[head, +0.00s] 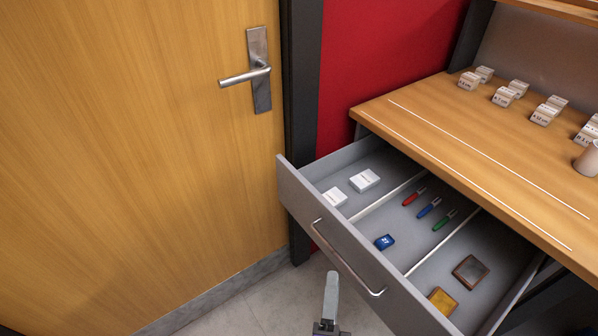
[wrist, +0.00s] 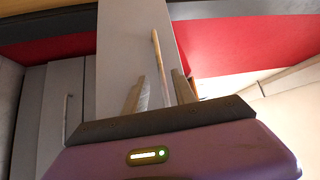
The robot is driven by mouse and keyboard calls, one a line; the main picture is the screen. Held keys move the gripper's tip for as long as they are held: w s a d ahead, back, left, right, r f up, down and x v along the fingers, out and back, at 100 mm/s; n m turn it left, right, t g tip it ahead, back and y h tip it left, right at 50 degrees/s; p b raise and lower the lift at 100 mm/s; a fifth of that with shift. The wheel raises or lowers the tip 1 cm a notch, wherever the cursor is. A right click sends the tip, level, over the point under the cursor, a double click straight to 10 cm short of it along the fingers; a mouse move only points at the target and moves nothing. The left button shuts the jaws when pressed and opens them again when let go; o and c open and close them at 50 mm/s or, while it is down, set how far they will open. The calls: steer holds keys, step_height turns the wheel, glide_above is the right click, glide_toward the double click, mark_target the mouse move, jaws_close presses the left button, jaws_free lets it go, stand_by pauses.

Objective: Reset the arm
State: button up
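My gripper (head: 331,284) shows at the bottom of the head view, in front of the open drawer's front panel and below its handle (head: 345,262). In the wrist view its two fingers (wrist: 159,84) stand apart with nothing held between them. A pale bar, which looks like the drawer handle (wrist: 160,62), shows beyond and between the fingertips, against a grey panel. It appears clear of the fingers, though the exact distance is hard to tell. Most of the arm is out of view.
The pulled-out drawer (head: 301,200) holds white boxes, several markers, a blue item and two small square blocks. The wooden desktop (head: 430,120) carries small labelled blocks and a cup (head: 588,160). A wooden door (head: 130,150) stands left. Floor (head: 250,305) is clear between.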

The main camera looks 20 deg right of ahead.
steer(key=s+a+r+n+t+y, duration=0.3)
steer(key=r+n+y, duration=0.2)
steer(key=r+n, duration=0.35)
steer(key=s+d+r+n+g+y+p, duration=0.1)
steer(key=s+d+r+n+g, duration=0.1)
steer(key=s+n, duration=0.2)
steer(key=s+d+r+n+g+y+p, duration=0.1)
steer(key=s+d+r+n+g, duration=0.1)
steer(key=s, duration=0.8)
steer(key=s+d+r+n+g+y+p, duration=0.1)
steer(key=s+d+r+n+g, duration=0.1)
steer(key=s+d+n, duration=0.2)
steer(key=s+n, duration=0.3)
steer(key=shift+s, duration=0.4)
